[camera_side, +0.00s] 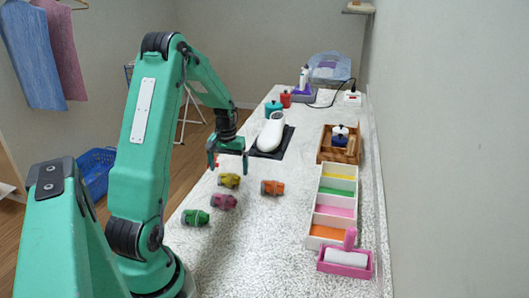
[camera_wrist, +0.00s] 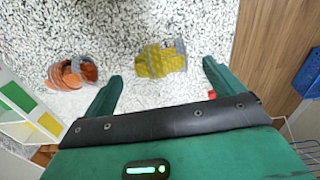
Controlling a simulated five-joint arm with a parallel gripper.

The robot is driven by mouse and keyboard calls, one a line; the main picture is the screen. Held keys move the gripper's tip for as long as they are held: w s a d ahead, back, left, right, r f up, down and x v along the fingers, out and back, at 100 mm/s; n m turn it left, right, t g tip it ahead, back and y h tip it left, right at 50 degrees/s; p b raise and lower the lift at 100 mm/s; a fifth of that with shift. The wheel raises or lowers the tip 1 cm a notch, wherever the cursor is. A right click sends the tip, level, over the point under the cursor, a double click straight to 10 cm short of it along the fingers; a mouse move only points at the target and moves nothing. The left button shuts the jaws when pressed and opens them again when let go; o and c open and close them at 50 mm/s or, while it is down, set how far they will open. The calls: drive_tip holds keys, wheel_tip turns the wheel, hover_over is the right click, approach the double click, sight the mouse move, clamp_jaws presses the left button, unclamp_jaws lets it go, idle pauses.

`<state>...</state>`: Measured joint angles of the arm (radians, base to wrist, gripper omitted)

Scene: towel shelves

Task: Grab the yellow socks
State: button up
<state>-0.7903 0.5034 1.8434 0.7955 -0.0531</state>
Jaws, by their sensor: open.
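The yellow socks (camera_side: 229,180) are a small rolled bundle with a grey band, lying on the speckled worktop. In the wrist view the yellow socks (camera_wrist: 160,61) lie ahead of my gripper, between the lines of its two fingers but beyond the tips. My gripper (camera_side: 228,165) is open and empty above the worktop, pointing down, close to the yellow bundle in the side view. The two green fingers also show apart in the wrist view (camera_wrist: 162,72). The exact height of the fingertips above the worktop cannot be told.
Orange socks (camera_side: 272,187), pink socks (camera_side: 223,201) and green socks (camera_side: 195,217) lie nearby. A divided white tray (camera_side: 311,222) with coloured compartments stands to the right. A pink lint roller (camera_side: 345,262), a wooden box (camera_side: 325,153) and a white iron (camera_side: 271,131) are around. Bare worktop lies between.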

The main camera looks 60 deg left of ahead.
sight(229, 175)
drive_tip(key=shift+a+f, duration=0.1)
drive_tip(key=shift+f, duration=2)
drive_tip(key=c, duration=1.1)
drive_tip(key=shift+o, duration=0.2)
drive_tip(key=shift+r, duration=0.1)
drive_tip(key=shift+r, duration=0.75)
wheel_tip(229, 175, up, 2)
drive_tip(key=shift+r, duration=0.1)
drive_tip(key=w+d+r, duration=0.3)
drive_tip(key=d+r, duration=0.4)
drive_tip(key=d, duration=0.4)
drive_tip(key=shift+d, duration=0.15)
